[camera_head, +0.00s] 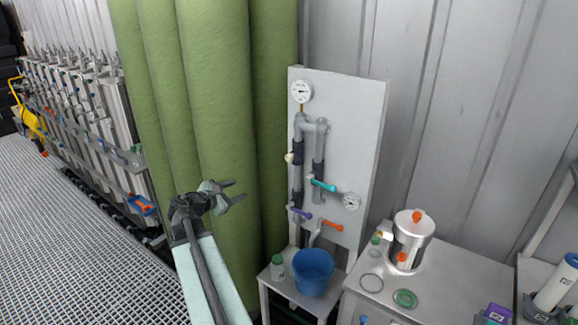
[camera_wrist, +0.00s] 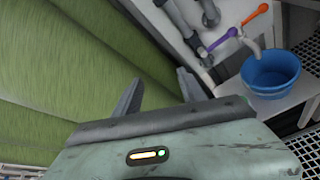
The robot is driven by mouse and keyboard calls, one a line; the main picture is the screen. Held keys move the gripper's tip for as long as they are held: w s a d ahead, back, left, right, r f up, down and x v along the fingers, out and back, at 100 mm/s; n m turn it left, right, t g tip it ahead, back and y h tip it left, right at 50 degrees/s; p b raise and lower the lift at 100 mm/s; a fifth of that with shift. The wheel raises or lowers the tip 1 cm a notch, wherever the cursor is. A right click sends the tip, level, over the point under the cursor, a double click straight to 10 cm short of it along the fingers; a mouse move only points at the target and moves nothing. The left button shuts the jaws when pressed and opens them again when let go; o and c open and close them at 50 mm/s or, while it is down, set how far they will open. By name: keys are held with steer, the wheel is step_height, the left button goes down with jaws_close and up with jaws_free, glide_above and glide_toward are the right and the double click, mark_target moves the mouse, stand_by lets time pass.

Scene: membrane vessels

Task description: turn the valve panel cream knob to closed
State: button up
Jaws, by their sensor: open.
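The white valve panel (camera_head: 352,135) stands upright in the head view, with grey pipes and two round gauges. The small cream knob (camera_head: 289,158) sits on the left pipe, at the panel's left edge. It is too small to tell its setting. A teal handle (camera_head: 323,185), a purple handle (camera_head: 300,212) and an orange handle (camera_head: 332,226) are lower on the panel. My gripper (camera_head: 233,191) is open and empty, left of the panel and lower than the cream knob, in front of the green curtain. The wrist view shows its fingers (camera_wrist: 157,90) apart; the cream knob is not seen there.
The green curtain (camera_head: 215,90) hangs just left of the panel. A blue bucket (camera_head: 313,272) and a green-capped bottle (camera_head: 277,268) stand on a small stand below the panel. A steel canister (camera_head: 410,240) stands on a bench at right. Open grating floor (camera_head: 80,240) lies at left.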

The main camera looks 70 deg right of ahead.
mark_target(288, 159)
steer(key=s+d+r+n+h, duration=0.1)
steer(key=s+d+r+n, duration=0.1)
steer(key=s+d, duration=0.2)
steer(key=s+d+r+n+g+h, duration=0.1)
steer(key=s+d, duration=0.3)
steer(key=d, duration=0.4)
steer(key=s+d+r+n+g+h, duration=0.1)
steer(key=s+d+r+n, duration=0.1)
steer(key=d, duration=0.4)
steer(key=shift+s+r+n+b, duration=0.15)
steer(key=shift+s+r+b, duration=0.1)
steer(key=shift+s, duration=0.45)
steer(key=shift+s+r+n+b, duration=0.15)
steer(key=shift+s+r, duration=0.1)
steer(key=shift+s, duration=0.45)
jaws_close()
steer(key=shift+d, duration=0.15)
